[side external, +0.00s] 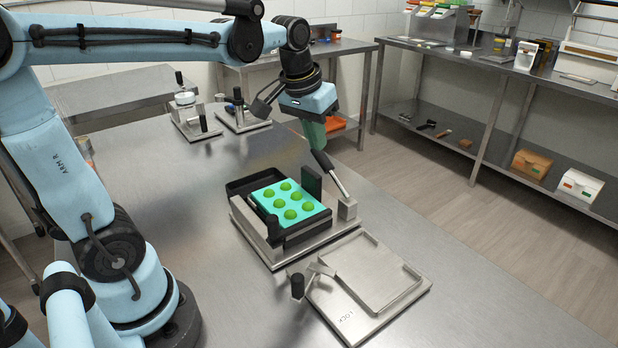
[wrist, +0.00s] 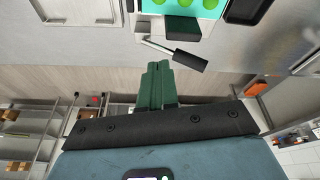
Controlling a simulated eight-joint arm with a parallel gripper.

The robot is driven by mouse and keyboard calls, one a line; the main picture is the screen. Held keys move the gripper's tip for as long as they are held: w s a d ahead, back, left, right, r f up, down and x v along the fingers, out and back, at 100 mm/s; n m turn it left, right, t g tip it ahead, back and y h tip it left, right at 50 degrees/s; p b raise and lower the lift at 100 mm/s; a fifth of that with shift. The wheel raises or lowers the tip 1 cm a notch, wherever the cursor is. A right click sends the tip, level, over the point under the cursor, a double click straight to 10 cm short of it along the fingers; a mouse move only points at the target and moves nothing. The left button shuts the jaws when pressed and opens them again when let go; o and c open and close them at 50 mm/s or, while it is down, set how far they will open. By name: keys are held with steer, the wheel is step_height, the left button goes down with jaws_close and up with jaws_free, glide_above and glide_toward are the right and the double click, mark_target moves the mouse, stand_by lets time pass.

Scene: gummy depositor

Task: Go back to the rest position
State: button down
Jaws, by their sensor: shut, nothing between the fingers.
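My gripper (side external: 315,138) hangs at the end of my arm, above and behind the depositor fixture, with its green fingers pointing down. In the wrist view the green fingers (wrist: 157,84) are together with nothing between them. The depositor fixture (side external: 272,258) stands on the steel table and holds a turquoise mould (side external: 277,216) with several green domes. A lever with a black grip (side external: 322,161) slants up from the fixture's right side, close to the fingertips in the side view. The grip (wrist: 189,60) also shows just beyond the fingers in the wrist view; they look apart there.
A flat steel plate with a recess (side external: 365,275) and a black-knobbed handle (side external: 297,287) lies in front of the fixture. Two small clamp fixtures (side external: 195,125) (side external: 243,120) stand at the back of the table. A side bench (side external: 480,60) is at the right. The table's left middle is clear.

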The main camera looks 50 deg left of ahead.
steer(key=s+d+f+m+t, duration=0.3)
steer(key=s+d+f, duration=0.2)
steer(key=s, duration=0.3)
steer(key=shift+d+f+t, duration=0.3)
steer(key=shift+t, duration=0.1)
